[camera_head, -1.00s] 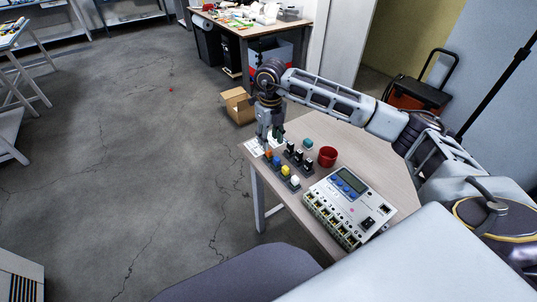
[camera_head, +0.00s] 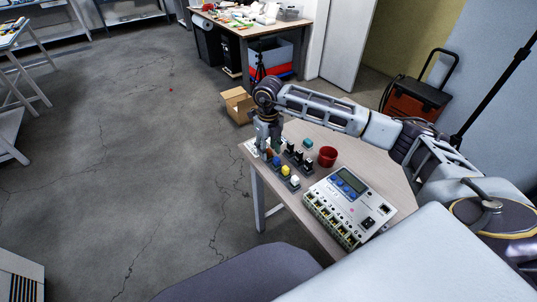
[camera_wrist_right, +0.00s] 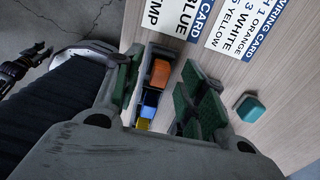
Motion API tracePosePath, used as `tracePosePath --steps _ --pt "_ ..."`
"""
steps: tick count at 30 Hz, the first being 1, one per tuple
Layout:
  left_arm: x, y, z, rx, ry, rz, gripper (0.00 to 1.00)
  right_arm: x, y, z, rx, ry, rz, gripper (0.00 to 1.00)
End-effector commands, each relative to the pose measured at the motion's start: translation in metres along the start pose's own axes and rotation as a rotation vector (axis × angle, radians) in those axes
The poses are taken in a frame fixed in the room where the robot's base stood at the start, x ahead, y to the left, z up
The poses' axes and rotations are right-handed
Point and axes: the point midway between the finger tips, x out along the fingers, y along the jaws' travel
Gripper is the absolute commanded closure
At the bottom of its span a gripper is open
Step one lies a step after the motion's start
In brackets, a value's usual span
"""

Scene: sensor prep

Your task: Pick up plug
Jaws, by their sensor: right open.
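A row of coloured plugs stands in a holder near the table's left corner: a blue plug (camera_head: 277,161), a yellow plug (camera_head: 285,170) and a white plug (camera_head: 295,181), with an orange plug (camera_wrist_right: 160,72) at the far end. My right gripper (camera_head: 268,148) is low over the orange end and mostly hides that plug in the head view. In the right wrist view its green-padded fingers (camera_wrist_right: 168,92) are apart, with the orange plug between them and no clear grip. The blue plug (camera_wrist_right: 150,104) lies just behind.
Beyond are a teal block (camera_head: 308,143) and a red cup (camera_head: 328,157). A large connector box (camera_head: 349,200) fills the table's near side. Printed wiring cards (camera_wrist_right: 238,25) lie beside the gripper.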

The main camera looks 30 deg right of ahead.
Motion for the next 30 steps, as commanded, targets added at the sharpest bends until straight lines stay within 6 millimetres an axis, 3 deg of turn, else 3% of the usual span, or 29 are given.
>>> tracePosePath --steps 2,12,23,30 --pt "0.0 0.0 0.0 0.0 0.0 0.0 0.63 0.0 0.0 0.0 0.0 0.0 0.0 0.59" --pt "0.0 0.0 0.0 0.0 0.001 0.0 0.63 0.0 0.0 0.0 0.0 0.0 0.0 1.0" --pt "0.0 0.0 0.0 0.0 0.001 0.0 0.63 -0.002 0.0 0.0 0.0 -0.001 0.0 1.0" --pt "-0.001 0.0 0.001 0.0 0.0 0.0 0.63 -0.02 0.0 0.001 -0.001 -0.003 0.001 1.0"
